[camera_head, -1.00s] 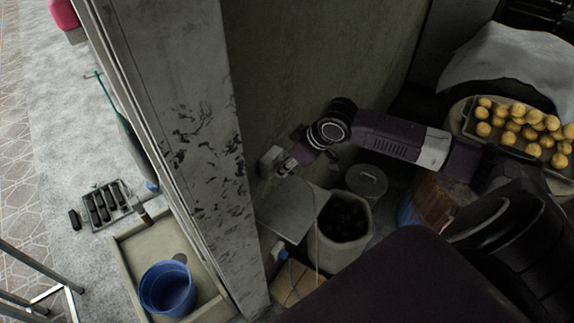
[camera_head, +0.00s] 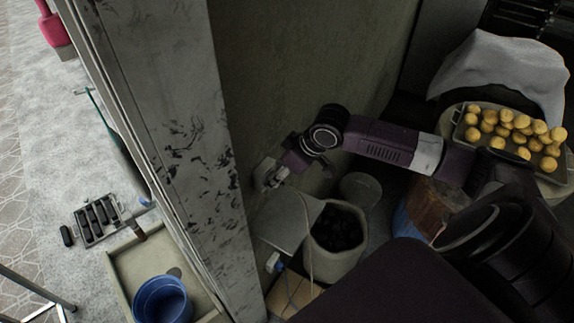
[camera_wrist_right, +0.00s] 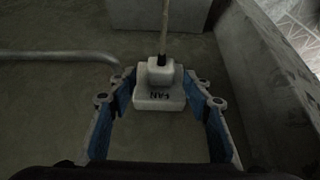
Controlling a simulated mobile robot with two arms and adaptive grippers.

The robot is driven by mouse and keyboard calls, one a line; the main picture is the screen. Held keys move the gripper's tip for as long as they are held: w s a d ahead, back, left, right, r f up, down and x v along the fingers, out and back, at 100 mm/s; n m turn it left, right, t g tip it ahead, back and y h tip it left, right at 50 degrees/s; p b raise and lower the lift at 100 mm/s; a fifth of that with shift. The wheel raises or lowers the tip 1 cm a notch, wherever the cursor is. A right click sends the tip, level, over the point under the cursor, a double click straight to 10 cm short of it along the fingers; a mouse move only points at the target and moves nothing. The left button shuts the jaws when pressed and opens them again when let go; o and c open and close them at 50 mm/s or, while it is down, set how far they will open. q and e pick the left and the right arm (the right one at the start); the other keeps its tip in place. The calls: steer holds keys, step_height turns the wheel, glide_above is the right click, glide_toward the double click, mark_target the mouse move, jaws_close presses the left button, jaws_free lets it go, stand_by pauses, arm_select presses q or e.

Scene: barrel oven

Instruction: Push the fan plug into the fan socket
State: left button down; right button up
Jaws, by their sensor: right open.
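In the right wrist view, the pale fan socket (camera_wrist_right: 158,101) is a box on the wall marked FAN, its letters upside down. The pale, blocky fan plug (camera_wrist_right: 161,73) sits against it, with a cord running up the picture. I cannot tell how deep the plug is in. My right gripper (camera_wrist_right: 160,84) is open, with blue-padded fingers on both sides of plug and socket and gaps beside them. In the head view, my right gripper (camera_head: 274,176) is at the wall beside the pillar, largely covering the socket and plug. My left gripper is not in view.
A grey pillar (camera_head: 190,130) stands close left of the gripper. Below are a grey plate (camera_head: 283,218), a bin of dark lumps (camera_head: 335,255) and a hanging cord (camera_head: 309,235). A pipe (camera_wrist_right: 55,55) runs along the wall. A tray of yellow balls (camera_head: 480,143) is at right.

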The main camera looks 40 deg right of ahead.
steer(key=v, duration=1)
steer(key=shift+r, duration=0.25)
steer(key=shift+s+d, duration=0.1)
